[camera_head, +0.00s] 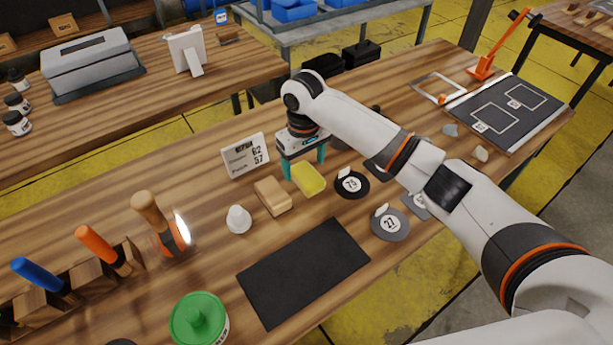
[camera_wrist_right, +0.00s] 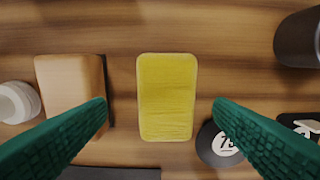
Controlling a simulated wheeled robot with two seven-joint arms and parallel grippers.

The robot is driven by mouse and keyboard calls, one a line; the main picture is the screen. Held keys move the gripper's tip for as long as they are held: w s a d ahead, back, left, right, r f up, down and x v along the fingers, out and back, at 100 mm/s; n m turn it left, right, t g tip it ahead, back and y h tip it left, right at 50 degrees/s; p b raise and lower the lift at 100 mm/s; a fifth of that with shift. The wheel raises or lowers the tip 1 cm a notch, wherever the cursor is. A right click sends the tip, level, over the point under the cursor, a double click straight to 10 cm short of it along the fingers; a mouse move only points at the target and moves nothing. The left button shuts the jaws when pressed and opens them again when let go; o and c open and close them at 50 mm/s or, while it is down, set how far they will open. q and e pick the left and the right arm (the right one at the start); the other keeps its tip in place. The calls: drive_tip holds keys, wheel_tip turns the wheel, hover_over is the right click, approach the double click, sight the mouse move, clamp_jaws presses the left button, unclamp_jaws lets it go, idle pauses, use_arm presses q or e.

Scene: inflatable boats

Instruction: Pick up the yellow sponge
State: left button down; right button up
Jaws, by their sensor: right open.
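The yellow sponge (camera_head: 309,179) lies flat on the wooden workbench, right of a tan block. In the right wrist view the sponge (camera_wrist_right: 166,97) is centred between the two green fingers, with a gap on each side. My right gripper (camera_head: 304,165) is open and empty, with its fingers pointing down over the sponge. The right wrist view also shows my right gripper (camera_wrist_right: 160,112) spread wide, with the sponge lying below it and untouched. My left gripper is not in view.
The tan block (camera_head: 272,196) sits close left of the sponge, and a round black disc marked 75 (camera_head: 351,184) close right. A white card (camera_head: 245,156) stands behind. A black mat (camera_head: 303,272) lies in front. A dark cylinder (camera_wrist_right: 298,38) stands at upper right.

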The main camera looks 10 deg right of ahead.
sight(307, 173)
drive_tip(key=f, duration=0.4)
drive_tip(key=shift+d+f, duration=0.3)
drive_tip(key=shift+d, duration=0.05)
drive_tip(key=c, duration=1)
wheel_tip(307, 173, up, 10)
drive_tip(key=shift+r, duration=0.1)
drive_tip(key=shift+c, duration=0.2)
drive_tip(key=o, duration=0.4)
drive_tip(key=c, duration=0.3)
drive_tip(key=shift+c, duration=0.2)
